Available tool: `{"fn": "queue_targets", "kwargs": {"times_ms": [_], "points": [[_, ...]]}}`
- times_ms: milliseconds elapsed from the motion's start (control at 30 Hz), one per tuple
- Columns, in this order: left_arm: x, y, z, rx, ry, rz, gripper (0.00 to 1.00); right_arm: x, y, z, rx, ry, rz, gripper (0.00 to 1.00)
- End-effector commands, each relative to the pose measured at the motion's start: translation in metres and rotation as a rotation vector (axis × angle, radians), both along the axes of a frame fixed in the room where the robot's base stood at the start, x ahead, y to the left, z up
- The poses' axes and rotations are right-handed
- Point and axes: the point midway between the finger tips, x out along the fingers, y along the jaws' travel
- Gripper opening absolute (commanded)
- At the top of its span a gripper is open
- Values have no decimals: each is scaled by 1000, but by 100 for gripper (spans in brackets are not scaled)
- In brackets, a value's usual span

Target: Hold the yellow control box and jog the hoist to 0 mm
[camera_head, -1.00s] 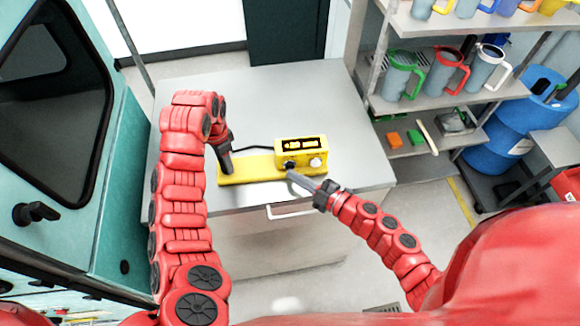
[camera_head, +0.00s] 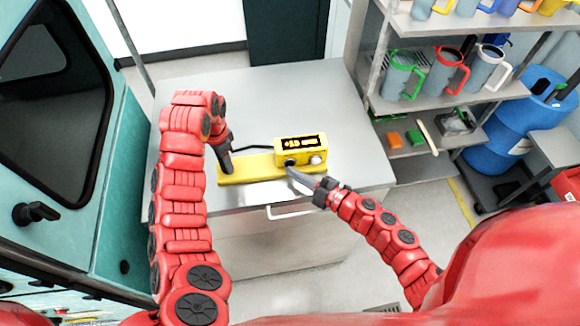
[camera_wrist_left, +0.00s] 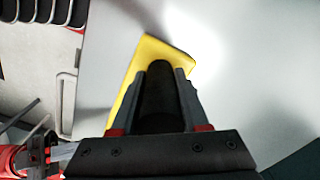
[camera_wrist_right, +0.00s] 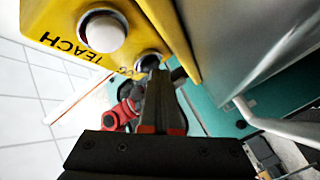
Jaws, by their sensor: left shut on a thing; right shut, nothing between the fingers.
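The yellow control box (camera_head: 292,150) stands on the right end of a flat yellow base (camera_head: 240,172) on the grey cabinet top. Its dark display (camera_head: 302,143) shows yellow characters too small to read surely. Its front has a dark button (camera_wrist_right: 148,61) and a white button (camera_wrist_right: 103,32) beside the word TEACH. My left gripper (camera_head: 224,163) is shut on an upright dark grip (camera_wrist_left: 160,88) at the base's left end. My right gripper (camera_head: 290,170) is shut and empty, its fingertips at the dark button; whether they press it, I cannot tell.
A dark cable (camera_head: 252,148) runs behind the base to the box. The cabinet top (camera_head: 270,95) is clear behind it. A drawer handle (camera_head: 282,212) is below the front edge. A teal machine (camera_head: 115,190) stands left; shelves with mugs (camera_head: 402,72) and a blue barrel (camera_head: 515,125) stand right.

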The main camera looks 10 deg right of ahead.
Motion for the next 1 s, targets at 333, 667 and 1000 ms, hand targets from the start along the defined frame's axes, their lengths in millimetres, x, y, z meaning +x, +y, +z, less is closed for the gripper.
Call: {"fn": "queue_targets", "kwargs": {"times_ms": [333, 667, 1000], "points": [[-1, -1, 0, -2, 1, -3, 0, 0, 1, 1, 0, -2, 2, 0], [-1, -1, 0, -2, 1, -3, 0, -12, 1, 1, 1, -2, 1, 0], [0, -1, 0, -2, 1, -2, 0, -21, 1, 1, 0, -1, 1, 0]]}}
